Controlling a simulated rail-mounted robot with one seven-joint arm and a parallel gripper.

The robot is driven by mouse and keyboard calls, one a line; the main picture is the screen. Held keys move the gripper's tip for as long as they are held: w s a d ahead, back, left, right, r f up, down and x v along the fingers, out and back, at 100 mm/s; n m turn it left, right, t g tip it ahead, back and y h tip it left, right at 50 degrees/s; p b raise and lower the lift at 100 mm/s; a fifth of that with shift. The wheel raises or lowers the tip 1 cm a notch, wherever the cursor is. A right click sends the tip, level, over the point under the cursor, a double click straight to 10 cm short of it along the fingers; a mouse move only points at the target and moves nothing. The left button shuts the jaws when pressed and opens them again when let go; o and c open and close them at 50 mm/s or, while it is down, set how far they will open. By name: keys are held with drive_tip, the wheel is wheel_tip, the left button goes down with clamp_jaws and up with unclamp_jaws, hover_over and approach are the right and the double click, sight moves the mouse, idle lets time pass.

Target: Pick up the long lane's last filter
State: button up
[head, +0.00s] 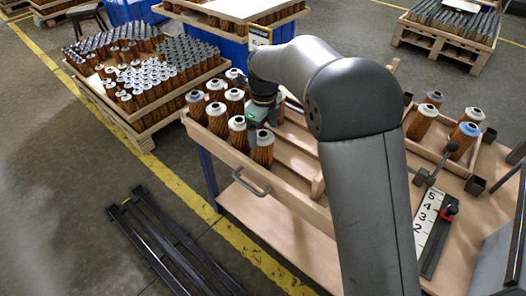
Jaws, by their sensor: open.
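Several brown-wound filters with pale tops stand upright in a wooden tray (290,196) on the cart. The row along the tray's near-left side runs furthest down the tray, and its last filter (262,154) stands at the lower-right end. Another filter (237,139) stands just behind it in that row. My gripper (262,118) is open and points down, just above that last filter in the picture. Its fingers partly overlap the filter tops. I cannot tell whether they touch one. My arm hides part of the tray and any filters behind it.
A second wooden tray (424,151) at right holds a few filters, one with a blue ring (464,138). A number board (433,222) and a red-knobbed clamp (450,210) lie nearby. A loaded pallet (140,128) stands left of the cart. The tray's lower end is empty.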

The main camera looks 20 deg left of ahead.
sight(263, 151)
drive_tip(key=shift+s+a+f, duration=0.1)
drive_tip(key=shift+s+f, duration=0.05)
drive_tip(key=shift+f, duration=1.3)
drive_tip(key=shift+s+a+f, duration=0.1)
drive_tip(key=shift+f, duration=1.3)
drive_tip(key=c, duration=1.1)
